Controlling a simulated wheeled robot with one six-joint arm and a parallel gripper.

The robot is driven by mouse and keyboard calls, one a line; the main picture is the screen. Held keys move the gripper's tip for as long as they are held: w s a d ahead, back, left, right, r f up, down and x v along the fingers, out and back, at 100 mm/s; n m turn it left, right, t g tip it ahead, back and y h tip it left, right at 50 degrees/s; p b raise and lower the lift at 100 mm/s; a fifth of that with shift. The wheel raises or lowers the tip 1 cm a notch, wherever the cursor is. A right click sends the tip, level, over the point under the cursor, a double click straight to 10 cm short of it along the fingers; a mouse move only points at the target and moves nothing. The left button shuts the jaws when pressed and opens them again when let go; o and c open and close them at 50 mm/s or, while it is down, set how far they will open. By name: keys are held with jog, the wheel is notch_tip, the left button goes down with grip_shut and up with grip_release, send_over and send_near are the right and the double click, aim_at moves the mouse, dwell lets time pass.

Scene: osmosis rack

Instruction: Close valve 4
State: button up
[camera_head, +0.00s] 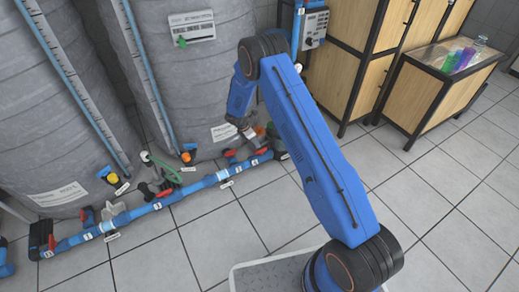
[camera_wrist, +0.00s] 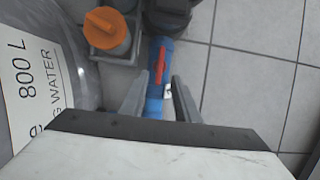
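A blue pipe (camera_head: 140,210) runs along the floor below the tanks and carries several red valve handles and small white number tags. I cannot read which tag belongs to valve 4. My gripper (camera_head: 249,133) is low over the right end of the pipe, close to a red handle (camera_head: 263,151). In the wrist view, my gripper (camera_wrist: 159,84) is open, with its two grey fingers apart on either side of the blue pipe. A red handle (camera_wrist: 161,62) lies lengthwise along the pipe, in line with the gap between the fingertips. Contact cannot be told.
Large grey tanks (camera_head: 184,80) stand behind the pipe. An orange cap (camera_wrist: 107,29) sits left of the fingers in the wrist view, beside a dark fitting (camera_wrist: 167,16). Wooden cabinets (camera_head: 355,60) stand at the back right. Tiled floor (camera_head: 440,185) is clear at right.

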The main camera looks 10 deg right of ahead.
aim_at(260, 150)
jog(key=x, duration=0.8)
jog(key=shift+d+f, duration=0.1)
jog(key=shift+f, duration=0.15)
grip_shut()
